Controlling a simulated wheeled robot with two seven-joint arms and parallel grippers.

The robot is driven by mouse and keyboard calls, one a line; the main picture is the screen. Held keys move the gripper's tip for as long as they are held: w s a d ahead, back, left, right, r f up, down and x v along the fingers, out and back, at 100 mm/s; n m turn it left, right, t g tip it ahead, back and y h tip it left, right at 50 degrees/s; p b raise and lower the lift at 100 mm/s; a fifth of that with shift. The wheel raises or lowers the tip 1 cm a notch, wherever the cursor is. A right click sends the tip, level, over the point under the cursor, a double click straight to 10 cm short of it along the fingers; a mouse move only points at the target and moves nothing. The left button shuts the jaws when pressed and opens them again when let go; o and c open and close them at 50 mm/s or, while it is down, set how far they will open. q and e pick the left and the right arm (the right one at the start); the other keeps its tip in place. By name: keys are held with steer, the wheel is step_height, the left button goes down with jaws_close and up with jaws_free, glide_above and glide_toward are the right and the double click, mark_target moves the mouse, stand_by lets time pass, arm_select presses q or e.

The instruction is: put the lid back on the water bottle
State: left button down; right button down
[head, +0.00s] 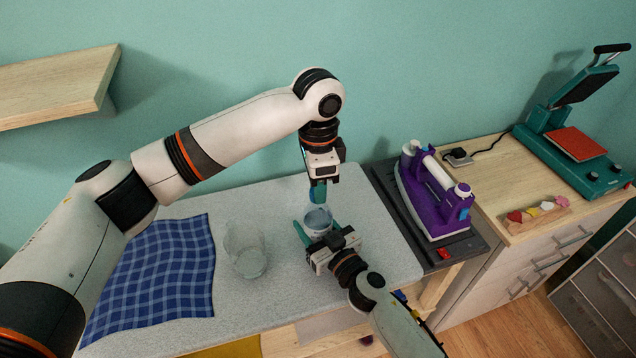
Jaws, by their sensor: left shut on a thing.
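My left gripper (319,196) points down from above, its teal fingers shut on a small blue-grey piece, apparently the lid (317,214). The lid is at the mouth of a clear round vessel, apparently the water bottle (318,231), on the grey table. I cannot tell whether the lid touches the rim. My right gripper (318,233) comes in from the lower right, with one teal finger on each side of the bottle. Whether those fingers press on it is unclear, and its body hides the bottle's lower part.
A clear glass jar (245,252) stands left of the bottle. A blue checked cloth (160,270) covers the left of the grey table (290,292). A purple iron (437,197) rests on a dark stand at right. A wooden shelf (55,86) juts from the wall at upper left.

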arm_select(q)
steer(key=m, duration=0.5)
steer(key=c, duration=1)
jaws_free()
steer(key=shift+c, duration=0.2)
step_height(320, 180, up, 12)
arm_select(e)
steer(key=shift+c, duration=2.3)
jaws_free()
